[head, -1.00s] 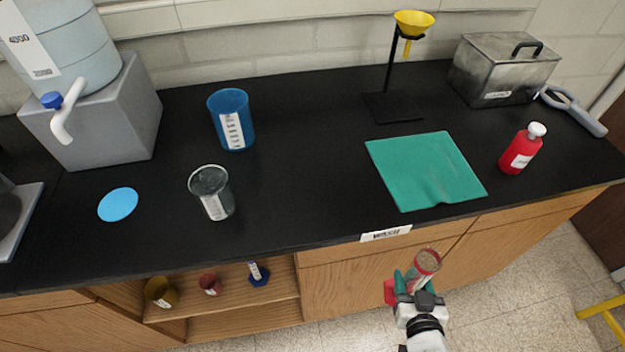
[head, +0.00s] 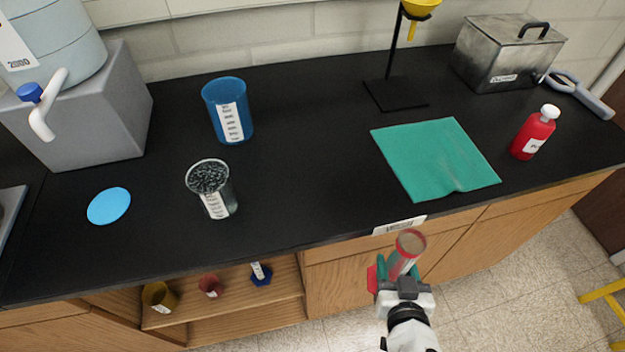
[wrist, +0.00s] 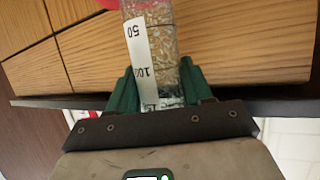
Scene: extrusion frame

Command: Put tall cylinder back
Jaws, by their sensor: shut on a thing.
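The tall cylinder (head: 407,252) is clear, with a reddish rim and a white scale label, and stands tilted in my gripper (head: 399,273). It is in front of the wooden cabinet, below the counter's front edge. In the wrist view, the green fingers of my gripper (wrist: 157,88) are shut on the cylinder (wrist: 160,45) from both sides. The label there reads 50 and 100. A red part shows at the top of that view. The cylinder's lower end is partly hidden by the gripper in the head view.
An open shelf (head: 215,312) under the counter at left holds an olive cup (head: 158,296), a small red vessel (head: 210,284) and a blue-based cylinder (head: 260,273). On the black counter stand a glass beaker (head: 212,188), a blue beaker (head: 228,108), a green cloth (head: 435,158) and a red bottle (head: 534,133).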

